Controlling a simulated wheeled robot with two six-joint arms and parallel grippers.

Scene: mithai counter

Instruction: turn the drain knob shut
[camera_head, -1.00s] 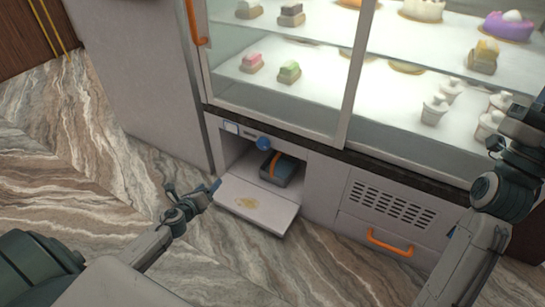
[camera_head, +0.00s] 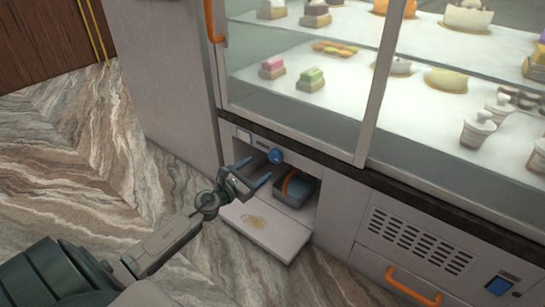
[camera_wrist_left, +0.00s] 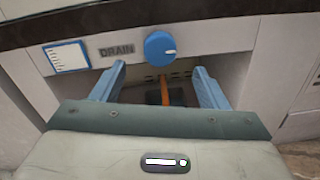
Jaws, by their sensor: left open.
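The blue round drain knob (camera_head: 276,156) sits on the cabinet panel above an open compartment. In the left wrist view the knob (camera_wrist_left: 160,48) has a white mark on its right side, and the word DRAIN (camera_wrist_left: 117,50) is printed to its left. My left gripper (camera_head: 257,172) is open in front of the compartment, just below and left of the knob. In the left wrist view its two blue fingers (camera_wrist_left: 160,82) are spread, with the knob beyond and above the gap between them, apart from both. My right gripper is not in view.
A lowered flap (camera_head: 268,237) hangs open below the compartment, which holds a blue-grey box (camera_head: 297,188) with an orange band. A vent grille (camera_head: 416,240) and an orange handle (camera_head: 413,286) are to the right. The glass sweets case (camera_head: 300,118) stands above.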

